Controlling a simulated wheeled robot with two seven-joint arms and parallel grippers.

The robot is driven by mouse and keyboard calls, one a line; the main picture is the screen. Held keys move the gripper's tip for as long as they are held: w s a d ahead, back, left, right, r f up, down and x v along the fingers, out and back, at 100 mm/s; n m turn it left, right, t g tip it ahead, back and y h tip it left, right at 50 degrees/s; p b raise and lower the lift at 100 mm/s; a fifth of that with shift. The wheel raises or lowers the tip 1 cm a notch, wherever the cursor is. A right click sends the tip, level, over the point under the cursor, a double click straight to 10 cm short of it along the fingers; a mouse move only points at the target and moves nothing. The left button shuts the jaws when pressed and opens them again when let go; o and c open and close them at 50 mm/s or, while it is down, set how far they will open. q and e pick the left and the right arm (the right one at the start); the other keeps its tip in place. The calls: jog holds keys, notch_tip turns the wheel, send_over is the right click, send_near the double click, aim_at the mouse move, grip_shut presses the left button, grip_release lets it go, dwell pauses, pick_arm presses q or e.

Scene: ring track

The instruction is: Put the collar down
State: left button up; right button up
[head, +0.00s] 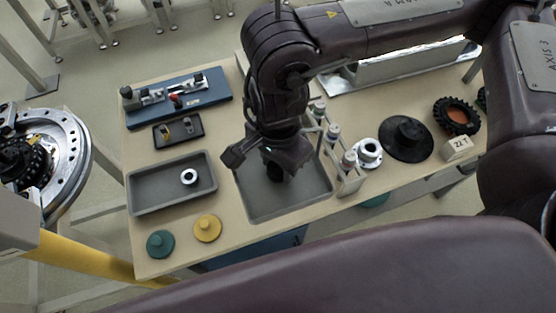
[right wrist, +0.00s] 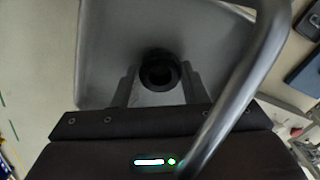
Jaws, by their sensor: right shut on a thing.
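My right gripper (head: 280,166) points down over the right grey tray (head: 258,213). In the right wrist view, my right gripper (right wrist: 160,88) is shut on a dark ring-shaped collar (right wrist: 158,70), with the tray floor behind it. In the head view the gripper mostly hides this collar; a dark part shows below the fingers. Whether it touches the tray floor I cannot tell. A light ring-shaped collar (head: 189,177) lies in the left grey tray (head: 150,199). My left gripper is not in view.
A rack with several bottles (head: 348,160) stands close right of the right tray. A white flanged part (head: 367,153) and a black disc (head: 406,138) are farther right. Yellow (head: 207,228) and green (head: 160,244) knobbed discs lie at the front left. A blue fixture (head: 205,92) sits behind.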

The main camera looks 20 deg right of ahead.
aim_at(278, 168)
jog(key=shift+f, duration=0.2)
jog(key=o, duration=1.1)
jog(key=shift+r, duration=0.1)
jog(key=shift+r, duration=0.1)
jog(key=shift+r, duration=0.25)
notch_tip(278, 168, up, 12)
jog(key=shift+f+b, duration=0.2)
jog(key=shift+b, duration=0.15)
